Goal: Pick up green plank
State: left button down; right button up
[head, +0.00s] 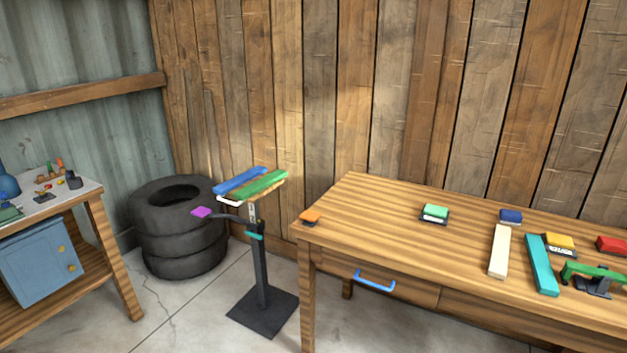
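A green plank (262,186) lies on top of a dark stand (261,280) in the middle of the head view. It lies beside a blue plank (240,180), roughly parallel to it and on its nearer right side. A tan surface shows just under the green plank's right end. Neither of my grippers is in view.
A wooden table (385,235) at right bears a white plank (499,252), a teal plank (542,265) and several small coloured blocks. A purple piece (201,212) sticks out left of the stand. Stacked tyres (180,240) stand behind it. A workbench (118,255) is at left.

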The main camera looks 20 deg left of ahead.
aim_at(244, 193)
jog(key=i+j+z, duration=0.2)
jog(key=j, duration=0.25)
jog(key=i+j+z, duration=0.2)
jog(key=j, duration=0.2)
jog(key=j+z, duration=0.15)
jog(key=j, duration=0.35)
jog(key=i+j+z, duration=0.2)
jog(key=j, duration=0.3)
jog(key=j+z, duration=0.2)
jog(key=j, duration=0.25)
